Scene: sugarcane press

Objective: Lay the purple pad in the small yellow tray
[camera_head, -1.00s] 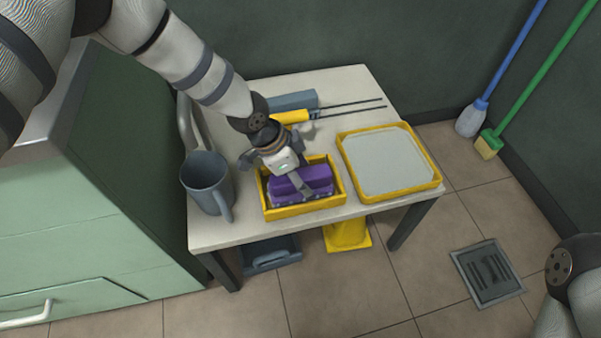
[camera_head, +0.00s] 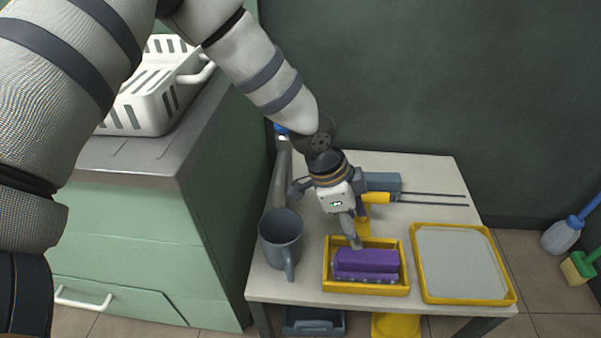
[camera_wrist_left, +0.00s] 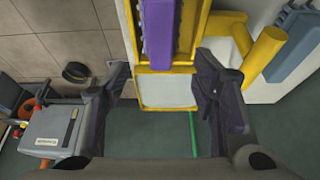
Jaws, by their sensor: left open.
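The purple pad (camera_head: 367,260) lies inside the small yellow tray (camera_head: 328,285) on the table. In the left wrist view the purple pad (camera_wrist_left: 157,30) lies lengthwise beside the yellow tray rim (camera_wrist_left: 200,25). My left gripper (camera_head: 335,218) is above the tray's back left side, tilted, with one finger in front of the tray's back edge in the picture. In the left wrist view its fingers (camera_wrist_left: 163,78) are spread wide with nothing held between them. I cannot tell whether a finger touches the pad. My right gripper is not in view.
A grey mug (camera_head: 281,238) stands left of the tray. A larger yellow-rimmed tray (camera_head: 460,297) lies to the right. Tools with yellow and blue handles (camera_head: 383,183) lie behind. A green cabinet (camera_head: 130,240) with a white basket (camera_head: 150,112) stands left of the table (camera_head: 290,295).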

